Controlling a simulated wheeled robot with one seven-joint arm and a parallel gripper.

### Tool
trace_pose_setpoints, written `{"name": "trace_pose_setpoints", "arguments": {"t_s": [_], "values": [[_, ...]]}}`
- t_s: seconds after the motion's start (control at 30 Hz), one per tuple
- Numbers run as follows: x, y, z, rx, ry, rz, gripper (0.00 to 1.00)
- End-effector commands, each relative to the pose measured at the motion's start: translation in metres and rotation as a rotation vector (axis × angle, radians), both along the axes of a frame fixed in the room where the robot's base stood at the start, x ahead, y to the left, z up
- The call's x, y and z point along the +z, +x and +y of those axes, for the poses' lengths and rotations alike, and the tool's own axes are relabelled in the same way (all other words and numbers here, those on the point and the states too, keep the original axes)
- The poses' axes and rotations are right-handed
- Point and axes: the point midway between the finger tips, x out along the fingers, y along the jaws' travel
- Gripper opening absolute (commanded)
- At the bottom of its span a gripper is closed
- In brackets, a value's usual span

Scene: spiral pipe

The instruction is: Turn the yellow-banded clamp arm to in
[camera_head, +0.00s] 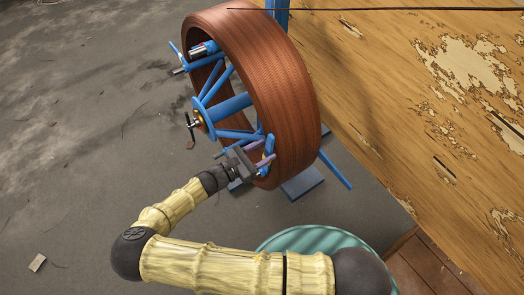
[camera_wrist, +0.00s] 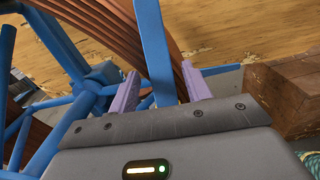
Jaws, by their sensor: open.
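My gripper (camera_head: 262,154) is at the lower front edge of the brown pipe coil (camera_head: 285,90). Its two purple fingers stand apart. In the wrist view, a blue clamp arm (camera_wrist: 153,45) runs between the fingers of my gripper (camera_wrist: 160,85), with a gap visible on either side. In the head view this clamp arm (camera_head: 269,144) stands at the coil's lower rim, with a small yellow patch beside the fingers. Its lower part is hidden by my gripper. The yellow band does not show in the wrist view.
The blue reel frame (camera_head: 228,106) has spokes and a hub with a dark handle (camera_head: 190,126). A worn wooden surface (camera_head: 420,80) lies right. Grey floor (camera_head: 80,110) is open at left.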

Motion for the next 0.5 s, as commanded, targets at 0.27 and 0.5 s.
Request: {"name": "trace_pose_setpoints", "arguments": {"t_s": [0.27,0.5], "values": [[0.0,-0.0005,0.001,0.002,0.0,0.0,0.19],[0.0,-0.0005,0.0013,0.002,0.0,0.0,0.0]]}}
